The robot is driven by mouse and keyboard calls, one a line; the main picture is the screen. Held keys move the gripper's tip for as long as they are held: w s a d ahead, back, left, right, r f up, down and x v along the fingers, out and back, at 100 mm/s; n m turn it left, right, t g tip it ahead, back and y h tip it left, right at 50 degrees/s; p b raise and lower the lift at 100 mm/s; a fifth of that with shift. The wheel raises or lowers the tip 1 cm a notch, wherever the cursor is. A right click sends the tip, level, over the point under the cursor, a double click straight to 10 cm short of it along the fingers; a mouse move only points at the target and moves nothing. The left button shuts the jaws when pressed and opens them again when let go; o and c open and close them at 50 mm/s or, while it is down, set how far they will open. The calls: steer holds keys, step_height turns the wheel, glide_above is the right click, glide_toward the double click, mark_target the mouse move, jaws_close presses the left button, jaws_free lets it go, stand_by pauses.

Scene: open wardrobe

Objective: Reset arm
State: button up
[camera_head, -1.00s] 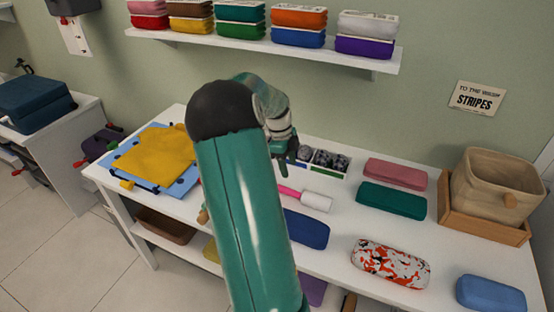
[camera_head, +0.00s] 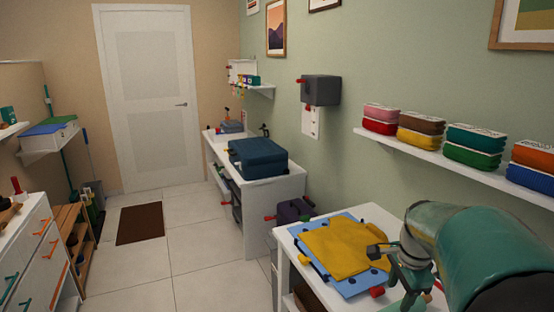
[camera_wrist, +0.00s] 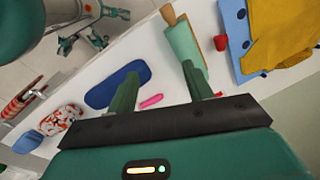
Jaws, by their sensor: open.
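My gripper (camera_head: 398,272) is at the lower right of the head view, in front of the near white table (camera_head: 375,215). Past the fingers, a dark blue case (camera_wrist: 117,84), a pink stick (camera_wrist: 151,100) and a teal roller with wooden ends (camera_wrist: 186,54) lie on the white tabletop.
A yellow cloth (camera_head: 342,248) lies on a blue board (camera_head: 312,265) close to my gripper. A shelf (camera_head: 450,168) with stacked coloured containers runs along the right wall. A dark blue case (camera_head: 258,157) sits on a farther table. The floor (camera_head: 212,247) towards the white door is open.

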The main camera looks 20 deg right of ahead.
steer(key=s+a+r+n+t, duration=0.2)
steer(key=s+a+n, duration=0.3)
steer(key=a+n, duration=0.5)
steer(key=s+a+r+n+t, duration=0.2)
steer(key=s+a+n, duration=0.3)
steer(key=a+n, duration=0.4)
steer(key=a+r, duration=0.1)
steer(key=a, duration=0.5)
steer(key=shift+r+n, duration=0.15)
steer(key=shift+n, duration=0.25)
steer(key=shift+a, duration=0.1)
steer(key=shift+c, duration=0.2)
steer(key=shift+s, duration=0.1)
steer(key=shift+c, duration=1.4)
